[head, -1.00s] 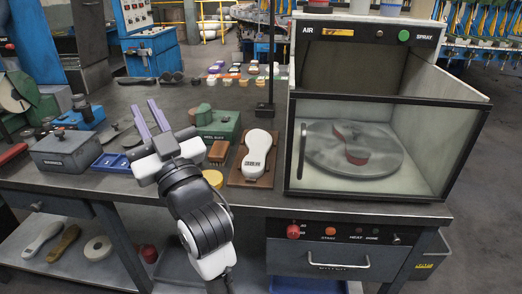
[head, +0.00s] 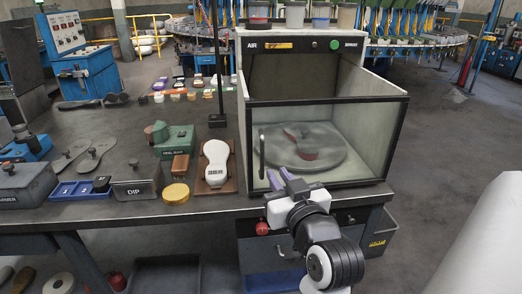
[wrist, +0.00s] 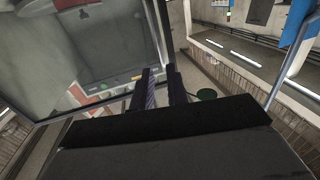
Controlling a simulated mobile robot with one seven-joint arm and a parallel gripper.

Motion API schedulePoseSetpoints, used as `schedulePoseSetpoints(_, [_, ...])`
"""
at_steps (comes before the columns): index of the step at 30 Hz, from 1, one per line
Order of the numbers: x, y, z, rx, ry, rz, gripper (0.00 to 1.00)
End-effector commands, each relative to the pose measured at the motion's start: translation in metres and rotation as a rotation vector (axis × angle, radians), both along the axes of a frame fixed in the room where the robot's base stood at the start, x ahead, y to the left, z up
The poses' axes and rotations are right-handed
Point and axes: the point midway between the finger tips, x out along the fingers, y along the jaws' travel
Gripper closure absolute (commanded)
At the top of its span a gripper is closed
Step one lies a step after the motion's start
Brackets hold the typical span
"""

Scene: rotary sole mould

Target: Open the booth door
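The booth (head: 360,100) stands on the right part of the bench. Its door (head: 370,145) is a clear pane in a black frame, closed across the front, with a vertical dark handle (head: 262,153) near its left edge. Behind the pane, a reddish sole-shaped piece lies on a round grey plate (head: 330,160). My gripper (head: 279,174) is in front of the door's lower left, just below and right of the handle in the picture. Its two purple fingers are apart with nothing between them. The wrist view shows the fingers (wrist: 163,84) beside a framed glass pane (wrist: 90,55); I cannot tell any contact.
A red knob (head: 262,228) is on the panel below. Open floor (head: 450,130) lies to the right.

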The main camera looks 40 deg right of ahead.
Motion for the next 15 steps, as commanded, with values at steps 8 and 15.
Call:
schedulePoseSetpoints(8, [0.058,-0.020,0.003,0.001,0.001,0.004,0.85])
schedulePoseSetpoints(15, [0.092,-0.033,0.002,0.001,-0.001,0.002,0.85])
